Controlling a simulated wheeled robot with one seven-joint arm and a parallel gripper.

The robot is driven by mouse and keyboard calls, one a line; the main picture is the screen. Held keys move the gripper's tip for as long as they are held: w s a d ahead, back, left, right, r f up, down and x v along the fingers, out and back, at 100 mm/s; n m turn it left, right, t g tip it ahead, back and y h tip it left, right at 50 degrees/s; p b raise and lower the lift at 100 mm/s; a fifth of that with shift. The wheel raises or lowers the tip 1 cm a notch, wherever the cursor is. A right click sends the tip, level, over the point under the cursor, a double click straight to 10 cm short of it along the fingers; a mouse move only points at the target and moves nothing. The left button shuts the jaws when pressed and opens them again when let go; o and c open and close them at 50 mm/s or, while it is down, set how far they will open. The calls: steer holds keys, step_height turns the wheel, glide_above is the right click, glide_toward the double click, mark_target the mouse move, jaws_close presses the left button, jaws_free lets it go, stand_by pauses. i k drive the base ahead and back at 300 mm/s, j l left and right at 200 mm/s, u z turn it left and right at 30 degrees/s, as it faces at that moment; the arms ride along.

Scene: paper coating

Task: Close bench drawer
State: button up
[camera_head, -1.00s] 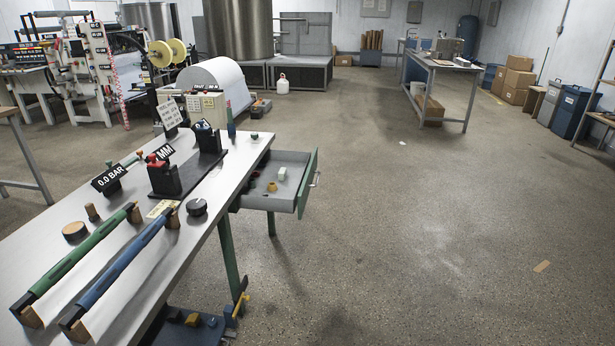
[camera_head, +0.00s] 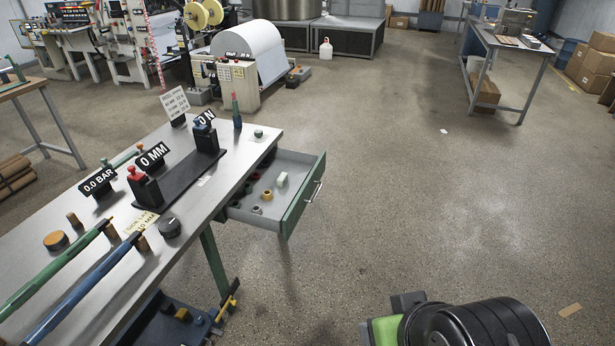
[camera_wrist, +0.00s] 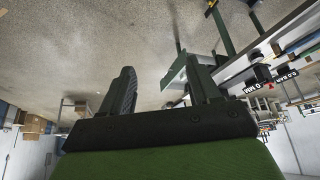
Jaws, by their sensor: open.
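The bench drawer (camera_head: 276,191) is pulled out from the right side of the metal bench (camera_head: 98,243). It has a green front with a silver handle (camera_head: 314,191) and holds several small parts. The drawer also shows in the wrist view (camera_wrist: 174,74), upside down and partly hidden behind a finger. My gripper (camera_wrist: 163,88) is open and empty, with its two dark fingers apart. In the head view, only my black and green arm parts show at the bottom right, apart from the drawer.
A blue lower shelf (camera_head: 170,325) lies below. The floor (camera_head: 420,210) right of the drawer is clear. Another table (camera_head: 510,48) stands far back.

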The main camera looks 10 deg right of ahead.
mark_target(305, 171)
steer(key=i+l, duration=0.1)
steer(key=i+j+u, duration=0.1)
steer(key=i+u, duration=0.3)
steer(key=i, duration=0.35)
steer(key=i+l+u, duration=0.15)
steer(key=i+u, duration=0.25)
steer(key=i, duration=0.35)
